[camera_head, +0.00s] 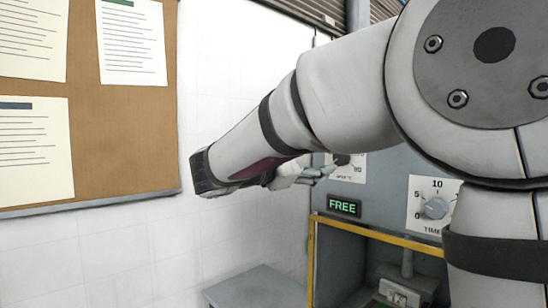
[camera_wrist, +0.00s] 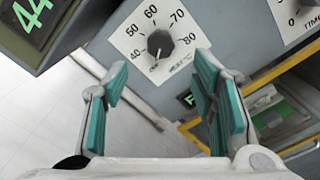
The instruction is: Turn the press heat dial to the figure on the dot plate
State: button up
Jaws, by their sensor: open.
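The heat dial (camera_wrist: 160,43) is a dark round knob on a white scale plate (camera_wrist: 133,43), with figures running from about 40 to 80 or more. Its pointer is too small to read surely. My gripper (camera_wrist: 161,68) is open, its green pads spread left and right just in front of the dial, with nothing between them. In the head view my gripper (camera_head: 305,174) is at the press front and partly covers the heat plate (camera_head: 356,172). I cannot make out the dot plate in either view.
A time dial (camera_head: 435,208) is to the right, and a green FREE sign (camera_head: 344,205) is below. A yellow frame (camera_head: 375,234) surrounds the press opening. A green readout (camera_wrist: 30,12) shows 44. A pinboard (camera_head: 125,150) hangs on the left wall.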

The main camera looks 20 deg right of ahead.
aim_at(339, 158)
jog(key=p+x, duration=0.1)
jog(key=x, duration=0.9)
jog(key=shift+f+p, duration=0.1)
jog(key=shift+p, duration=0.2)
jog(key=shift+a, duration=0.1)
jog(key=c, duration=1.1)
